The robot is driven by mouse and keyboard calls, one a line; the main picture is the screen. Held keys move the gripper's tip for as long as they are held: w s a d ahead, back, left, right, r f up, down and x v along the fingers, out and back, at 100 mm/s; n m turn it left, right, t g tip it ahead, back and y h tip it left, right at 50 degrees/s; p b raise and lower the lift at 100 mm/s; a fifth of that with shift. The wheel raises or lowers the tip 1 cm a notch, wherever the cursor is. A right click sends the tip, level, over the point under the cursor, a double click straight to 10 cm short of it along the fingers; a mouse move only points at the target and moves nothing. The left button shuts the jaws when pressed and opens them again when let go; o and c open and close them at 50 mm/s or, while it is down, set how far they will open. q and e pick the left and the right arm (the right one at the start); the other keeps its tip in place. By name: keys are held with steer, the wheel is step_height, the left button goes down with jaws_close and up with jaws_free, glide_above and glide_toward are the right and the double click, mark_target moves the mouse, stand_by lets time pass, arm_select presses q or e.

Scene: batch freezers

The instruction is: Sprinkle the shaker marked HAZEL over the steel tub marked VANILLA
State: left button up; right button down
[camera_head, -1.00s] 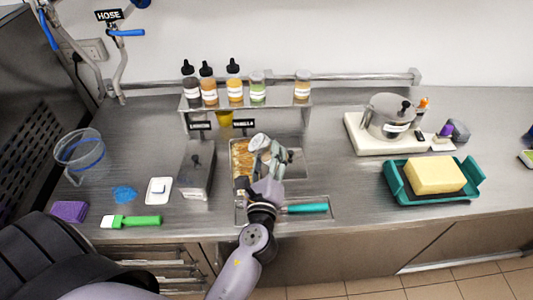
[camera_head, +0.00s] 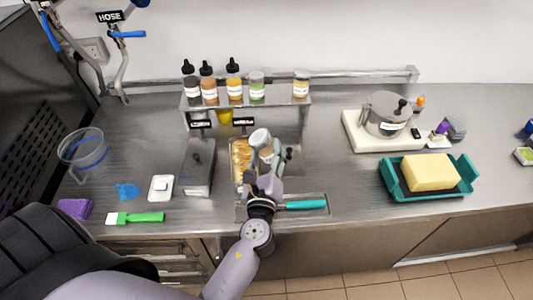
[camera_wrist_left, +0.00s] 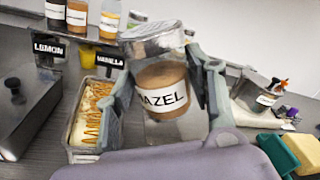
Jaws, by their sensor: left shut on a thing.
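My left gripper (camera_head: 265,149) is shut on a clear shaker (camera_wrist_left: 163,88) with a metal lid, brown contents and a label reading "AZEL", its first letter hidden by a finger. The shaker is tilted and also shows in the head view (camera_head: 259,137). In the head view the tub's filling (camera_head: 241,158) shows just left of the gripper, which covers part of the tub's right side. My right gripper is not in view.
A lidded steel tub (camera_head: 199,170) marked LEMON stands to the left. A shelf (camera_head: 247,106) with bottles and shakers is behind. A teal-handled tool (camera_head: 305,205) lies in front. A white board with a pot (camera_head: 386,115) and a green tray (camera_head: 462,190) are right.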

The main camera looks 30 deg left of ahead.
arm_select(q)
steer(key=shift+r+m+p, duration=0.4)
steer(key=shift+m+p, duration=0.2)
steer(key=shift+p, duration=0.05)
steer(key=m, duration=0.2)
steer(key=r+m, duration=0.1)
steer(key=m, duration=0.2)
steer(key=shift+r, duration=0.15)
steer(key=b+v, duration=0.4)
steer(key=v, duration=1.1)
steer(key=shift+d+b, duration=0.2)
steer(key=shift+b, duration=0.15)
steer(key=shift+w, duration=0.1)
